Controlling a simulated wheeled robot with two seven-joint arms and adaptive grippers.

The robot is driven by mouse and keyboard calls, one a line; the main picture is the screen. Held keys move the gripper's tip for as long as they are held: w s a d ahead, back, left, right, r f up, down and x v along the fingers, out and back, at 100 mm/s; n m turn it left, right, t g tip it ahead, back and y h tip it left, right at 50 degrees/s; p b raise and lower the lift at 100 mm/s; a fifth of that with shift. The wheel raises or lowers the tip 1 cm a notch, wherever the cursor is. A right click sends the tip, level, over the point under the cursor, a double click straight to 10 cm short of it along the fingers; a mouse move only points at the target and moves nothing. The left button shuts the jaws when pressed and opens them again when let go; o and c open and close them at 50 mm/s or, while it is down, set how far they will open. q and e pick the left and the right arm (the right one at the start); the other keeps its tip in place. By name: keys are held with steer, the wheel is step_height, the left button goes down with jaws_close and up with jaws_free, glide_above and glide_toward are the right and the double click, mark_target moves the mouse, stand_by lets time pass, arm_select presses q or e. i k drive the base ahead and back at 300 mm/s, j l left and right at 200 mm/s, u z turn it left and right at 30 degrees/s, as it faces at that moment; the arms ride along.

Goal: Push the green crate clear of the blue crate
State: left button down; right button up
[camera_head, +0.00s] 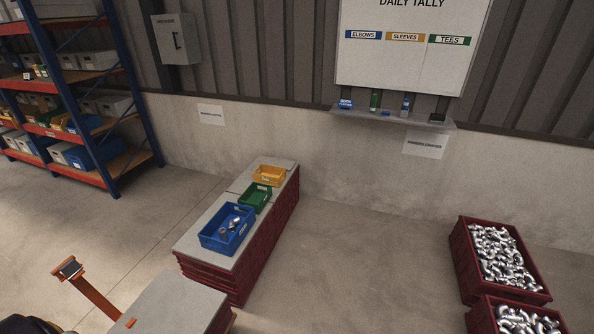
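The green crate (266,203) sits on the grey top of a low red stack, between the blue crate and the yellow crate. It looks empty. The blue crate (214,243) is just in front of it, nearer to me, and holds a few metal fittings (233,224). The green crate's near end is very close to the blue crate's far end; I cannot tell whether they touch. The yellow crate (270,183) is just behind the green one. Neither of my grippers can be made out in this view.
The grey top (190,241) has a bare strip left of the crates. Red crates of metal fittings (457,255) stand at right. Open floor (360,260) lies between.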

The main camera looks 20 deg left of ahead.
mark_target(254, 198)
steer(key=i+l+u, duration=0.15)
steer(key=i, duration=1.4)
steer(key=i+l+u, duration=0.15)
steer(key=i+u, duration=0.25)
steer(key=i, duration=0.2)
steer(key=i+l+u, duration=0.4)
steer(key=i, duration=0.15)
steer(key=i+l+u, duration=0.45)
steer(key=i, duration=0.1)
